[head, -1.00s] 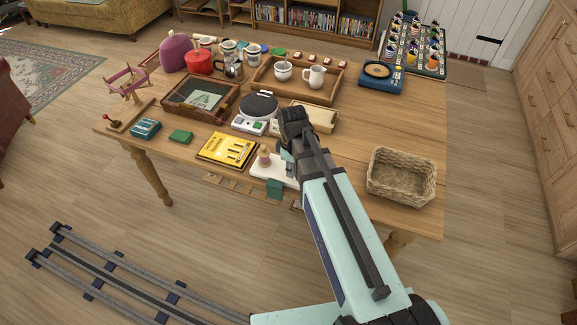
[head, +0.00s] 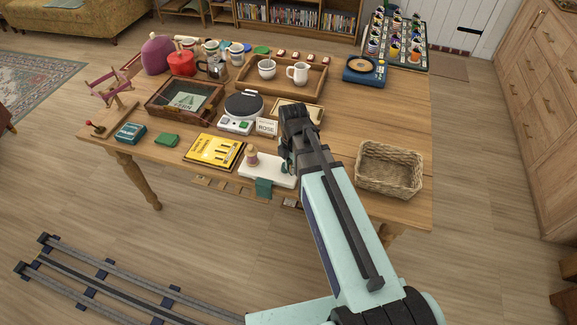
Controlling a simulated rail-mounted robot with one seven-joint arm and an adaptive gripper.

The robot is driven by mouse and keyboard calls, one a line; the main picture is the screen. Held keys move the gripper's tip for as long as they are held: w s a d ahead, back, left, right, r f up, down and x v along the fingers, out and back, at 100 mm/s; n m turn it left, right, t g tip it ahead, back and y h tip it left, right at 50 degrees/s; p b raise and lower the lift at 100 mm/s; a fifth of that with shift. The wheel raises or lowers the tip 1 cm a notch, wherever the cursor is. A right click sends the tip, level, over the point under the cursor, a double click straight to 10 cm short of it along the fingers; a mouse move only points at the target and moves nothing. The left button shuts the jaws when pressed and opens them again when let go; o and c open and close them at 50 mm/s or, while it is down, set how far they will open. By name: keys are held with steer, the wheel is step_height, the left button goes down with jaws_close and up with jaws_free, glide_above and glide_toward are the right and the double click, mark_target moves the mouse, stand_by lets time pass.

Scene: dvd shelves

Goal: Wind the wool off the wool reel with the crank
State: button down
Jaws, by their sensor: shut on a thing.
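A pink frame with crossed arms, which looks like the wool reel (head: 112,88), stands at the table's far left. A white-based winder (head: 272,172) with a small cone (head: 251,157) and a green clamp sits at the table's front edge. My gripper (head: 287,160) is at the right end of this winder, pointing down beside the cone. It is shut on what seems to be the winder's crank; the fingers and crank are mostly hidden by the wrist. I cannot make out a wool strand between reel and winder.
A yellow box (head: 213,150) lies left of the winder, and a wicker basket (head: 389,187) stands to the right. A hotplate (head: 243,105) and a card reading ROSE (head: 266,128) are behind. A lever with a red knob (head: 89,123) is at far left.

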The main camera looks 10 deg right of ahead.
steer(key=n, duration=0.1)
steer(key=d+n, duration=0.1)
steer(key=n, duration=0.1)
steer(key=w+n, duration=0.1)
steer(key=shift+d+n, duration=0.3)
steer(key=shift+w+d+n, duration=0.2)
steer(key=shift+w+n, duration=0.05)
steer(key=shift+n, duration=0.55)
steer(key=shift+w+d+n, duration=0.15)
steer(key=shift+w+n, duration=0.1)
steer(key=shift+n, duration=0.55)
steer(key=shift+w+d+n, duration=0.2)
steer(key=shift+w+n, duration=0.05)
steer(key=shift+n, duration=0.55)
steer(key=c, duration=1.1)
jaws_free()
steer(key=shift+r, duration=0.15)
step_height(320, 180, up, 12)
